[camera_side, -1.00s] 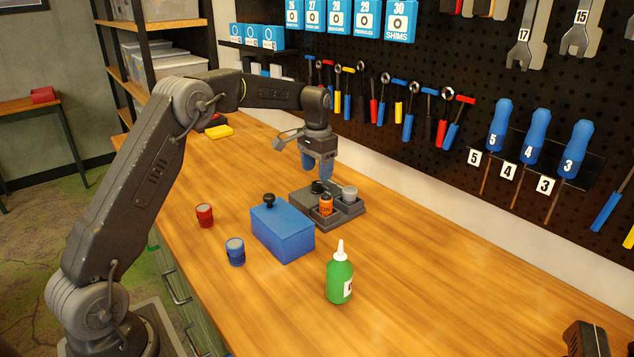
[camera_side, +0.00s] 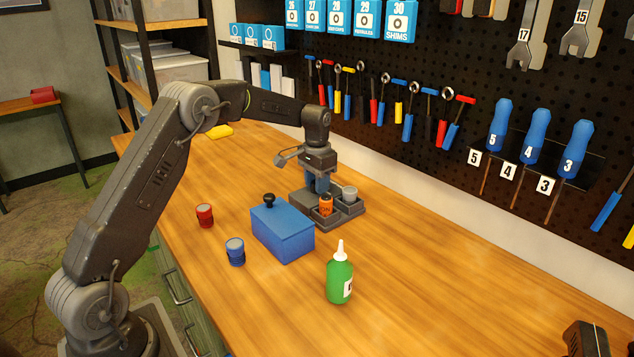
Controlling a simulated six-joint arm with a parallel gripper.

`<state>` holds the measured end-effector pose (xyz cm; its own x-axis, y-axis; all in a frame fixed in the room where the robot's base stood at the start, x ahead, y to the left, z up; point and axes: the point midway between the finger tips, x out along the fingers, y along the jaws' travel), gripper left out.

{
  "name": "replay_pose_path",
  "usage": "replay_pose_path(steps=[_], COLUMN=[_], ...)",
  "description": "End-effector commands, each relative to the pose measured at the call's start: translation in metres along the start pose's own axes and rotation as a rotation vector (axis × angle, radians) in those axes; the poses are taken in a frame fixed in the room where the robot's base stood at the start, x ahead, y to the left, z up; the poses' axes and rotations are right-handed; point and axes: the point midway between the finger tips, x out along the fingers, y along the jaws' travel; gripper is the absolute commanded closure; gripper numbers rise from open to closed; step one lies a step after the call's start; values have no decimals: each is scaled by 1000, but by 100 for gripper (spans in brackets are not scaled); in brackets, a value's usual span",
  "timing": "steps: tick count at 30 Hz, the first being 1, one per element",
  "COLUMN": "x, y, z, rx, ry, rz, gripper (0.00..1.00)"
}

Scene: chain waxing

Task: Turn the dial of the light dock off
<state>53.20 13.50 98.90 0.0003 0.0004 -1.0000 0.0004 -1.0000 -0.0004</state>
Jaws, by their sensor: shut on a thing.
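The light dock (camera_side: 350,214) is a dark grey tray-like block on the wooden bench, right of the blue box. An orange cylinder with a dark label (camera_side: 326,205) and a light grey cup (camera_side: 349,194) stand in it. My gripper (camera_side: 318,190) points straight down at the back left part of the dock, its blue fingers low behind the orange cylinder. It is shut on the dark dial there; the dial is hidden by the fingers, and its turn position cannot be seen.
A blue box with a black knob (camera_side: 283,232) stands left of the dock. A red tin (camera_side: 205,215), a blue tin (camera_side: 235,251) and a green bottle (camera_side: 339,277) stand nearer the camera. A yellow block (camera_side: 219,131) lies farther back.

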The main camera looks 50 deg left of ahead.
Motion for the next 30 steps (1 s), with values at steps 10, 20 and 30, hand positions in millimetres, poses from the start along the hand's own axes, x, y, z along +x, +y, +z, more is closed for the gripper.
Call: replay_pose_path(steps=[10,20,30], x=[0,-1,-1], y=[0,0,0], z=[0,0,-1], rx=[-7,-140,-441], ry=[0,0,2], rz=[0,1,1], gripper=[90,90,90])
